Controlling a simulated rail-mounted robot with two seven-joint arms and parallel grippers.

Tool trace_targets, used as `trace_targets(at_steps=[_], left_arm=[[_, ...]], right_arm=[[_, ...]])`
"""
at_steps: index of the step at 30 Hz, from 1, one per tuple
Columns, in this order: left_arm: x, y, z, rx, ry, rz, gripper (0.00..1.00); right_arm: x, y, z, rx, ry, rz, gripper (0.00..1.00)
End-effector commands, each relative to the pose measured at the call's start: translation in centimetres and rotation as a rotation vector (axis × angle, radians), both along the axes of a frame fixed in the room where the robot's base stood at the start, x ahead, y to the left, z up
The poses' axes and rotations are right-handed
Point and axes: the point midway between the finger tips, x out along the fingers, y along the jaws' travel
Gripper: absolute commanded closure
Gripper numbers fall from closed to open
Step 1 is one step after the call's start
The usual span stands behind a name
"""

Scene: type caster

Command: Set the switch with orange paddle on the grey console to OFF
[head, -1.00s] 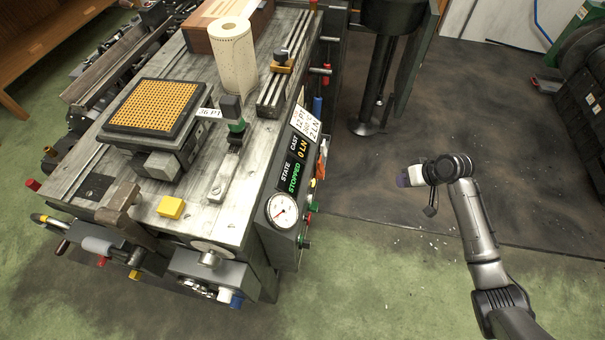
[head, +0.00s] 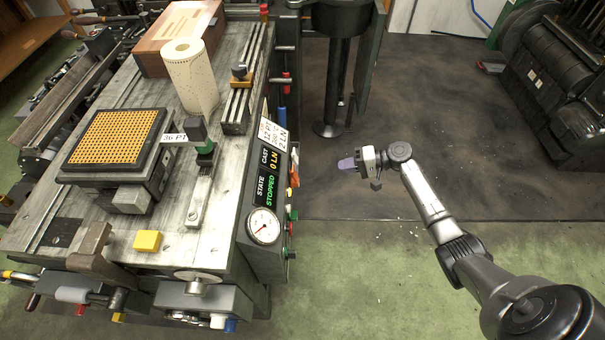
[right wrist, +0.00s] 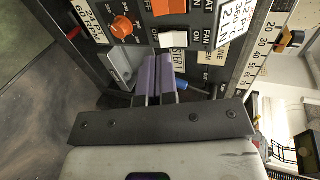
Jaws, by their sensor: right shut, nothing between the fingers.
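The grey console (head: 262,210) is on the machine's right side in the head view, and its switch face is turned mostly away. The right wrist view shows its dark panel (right wrist: 203,65) close up. An orange paddle switch (right wrist: 169,7) is at the top edge there, partly cut off, with ON and OFF lettering nearby; its position I cannot tell. My right gripper (head: 347,164) is shut and empty, to the right of the console and apart from it. Its purple fingers (right wrist: 160,74) point at the panel, below the switches. My left gripper is not in view.
A white paddle switch (right wrist: 173,40) is just below the orange one, and an orange knob (right wrist: 122,27) is to its left. A gauge (head: 263,226) and a STOPPED display (head: 268,175) are on the console's sloping top. The floor around my right arm is clear.

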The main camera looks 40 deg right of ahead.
Motion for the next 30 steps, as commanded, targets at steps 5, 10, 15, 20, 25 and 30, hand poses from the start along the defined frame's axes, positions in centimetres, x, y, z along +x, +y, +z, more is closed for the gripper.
trace_targets(at_steps=[5, 10, 15, 20, 25, 30], left_arm=[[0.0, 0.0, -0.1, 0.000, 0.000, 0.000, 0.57], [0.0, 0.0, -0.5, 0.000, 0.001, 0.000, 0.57], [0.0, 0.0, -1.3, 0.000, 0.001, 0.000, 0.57], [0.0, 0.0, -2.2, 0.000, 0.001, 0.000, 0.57], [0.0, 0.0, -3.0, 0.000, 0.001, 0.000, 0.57], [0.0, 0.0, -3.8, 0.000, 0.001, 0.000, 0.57]], right_arm=[[0.0, 0.1, 0.0, -0.001, 0.000, 0.001, 1.00], [0.8, 0.9, -0.6, 0.000, 0.000, 0.001, 1.00], [2.6, 3.0, -1.6, 0.001, -0.002, 0.003, 1.00], [4.5, 5.1, -2.7, 0.001, -0.002, 0.003, 1.00], [6.3, 7.1, -3.7, 0.000, -0.001, 0.001, 1.00], [7.7, 8.6, -4.4, -0.001, -0.001, 0.003, 1.00]])
